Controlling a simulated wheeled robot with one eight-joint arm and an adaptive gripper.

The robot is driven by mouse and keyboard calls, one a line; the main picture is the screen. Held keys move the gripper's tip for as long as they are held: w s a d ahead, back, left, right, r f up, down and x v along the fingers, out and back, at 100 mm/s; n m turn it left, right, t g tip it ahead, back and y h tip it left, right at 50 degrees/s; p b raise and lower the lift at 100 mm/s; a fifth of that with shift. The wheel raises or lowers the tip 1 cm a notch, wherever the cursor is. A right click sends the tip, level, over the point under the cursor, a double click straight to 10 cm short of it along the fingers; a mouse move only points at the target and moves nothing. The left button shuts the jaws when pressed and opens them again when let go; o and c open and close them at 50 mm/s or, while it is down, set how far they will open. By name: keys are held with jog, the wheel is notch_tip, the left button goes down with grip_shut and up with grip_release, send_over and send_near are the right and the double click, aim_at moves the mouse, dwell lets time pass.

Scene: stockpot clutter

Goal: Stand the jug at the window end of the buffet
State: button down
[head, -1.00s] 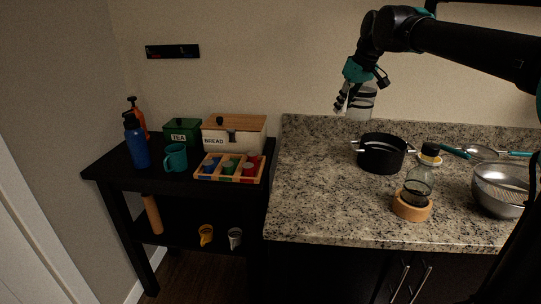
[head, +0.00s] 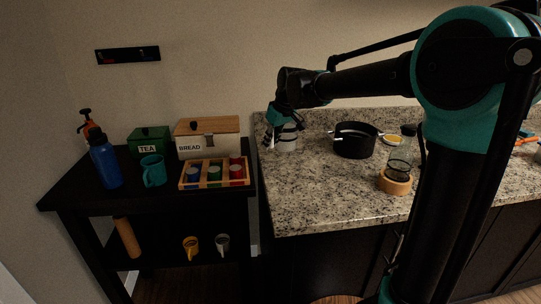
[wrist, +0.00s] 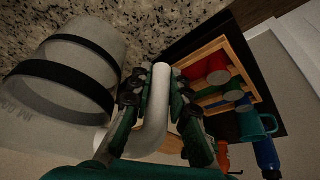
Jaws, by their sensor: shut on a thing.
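The jug (head: 288,140) is pale grey with dark bands. It shows large at the left of the wrist view (wrist: 65,85), with its white handle (wrist: 158,105) between my fingers. My gripper (wrist: 160,88) is shut on that handle; in the head view, my gripper (head: 269,137) is at the jug's left side. The jug is at the granite counter's back left corner; its height over the counter is unclear. The dark side table (head: 75,190), seemingly the buffet, stands left of the counter. No window is visible.
On the dark table are a blue bottle (head: 106,163), orange pump bottle (head: 87,124), teal mug (head: 153,171), TEA box (head: 149,141), BREAD box (head: 207,139) and wooden tray (head: 214,185) of cups. Its front left top is bare. A black pot (head: 355,145) stands right of the jug.

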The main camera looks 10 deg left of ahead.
jog(key=shift+d+f, duration=0.1)
jog(key=shift+f, duration=2.4)
jog(key=shift+f, duration=0.1)
jog(key=c, duration=1.4)
grip_release()
jog(key=shift+c, duration=0.2)
jog(key=v, duration=1.2)
